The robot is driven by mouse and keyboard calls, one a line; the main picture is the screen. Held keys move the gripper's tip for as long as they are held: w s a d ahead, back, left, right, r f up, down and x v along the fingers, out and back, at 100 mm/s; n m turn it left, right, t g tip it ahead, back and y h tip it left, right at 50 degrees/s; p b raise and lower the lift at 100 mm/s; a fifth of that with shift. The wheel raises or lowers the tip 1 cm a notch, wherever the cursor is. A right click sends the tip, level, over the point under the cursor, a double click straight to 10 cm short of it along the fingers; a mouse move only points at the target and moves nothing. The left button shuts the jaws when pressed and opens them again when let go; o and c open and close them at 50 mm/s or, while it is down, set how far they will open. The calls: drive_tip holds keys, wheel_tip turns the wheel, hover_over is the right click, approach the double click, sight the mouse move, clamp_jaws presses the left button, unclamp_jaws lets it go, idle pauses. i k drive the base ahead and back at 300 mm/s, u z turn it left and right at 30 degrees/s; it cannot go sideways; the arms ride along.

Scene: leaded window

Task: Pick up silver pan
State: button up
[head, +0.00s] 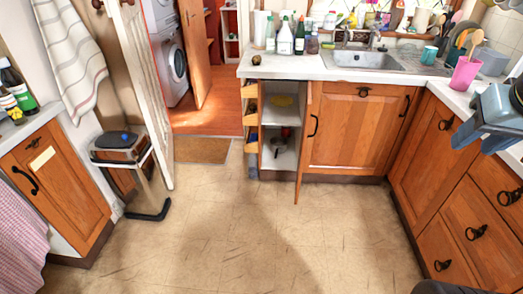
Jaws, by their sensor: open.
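The open cupboard (304,150) under the counter, left of the sink, has its door swung out toward me. On its lower shelf is a small dark-and-reddish item (285,132) with what looks like a dark handle below it. It is too small to tell whether this is the silver pan, and I see no clear silver pan elsewhere. My gripper (470,143) is at the right edge, above the right-hand counter and drawers. It is open and appears empty, far to the right of the open cupboard.
The tiled floor (230,225) is clear in the middle. Bottles (285,38) and a sink (368,60) line the back counter. A pink cup (464,74) stands near my gripper.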

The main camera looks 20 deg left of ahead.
sight(278, 145)
drive_tip(key=u, duration=0.6)
drive_tip(key=k, duration=0.7)
drive_tip(key=u, duration=0.6)
drive_tip(key=i, duration=0.65)
drive_tip(key=z, duration=0.5)
drive_tip(key=i, duration=1.1)
drive_tip(key=z, duration=0.35)
drive_tip(key=i, duration=1.3)
drive_tip(key=u, duration=0.05)
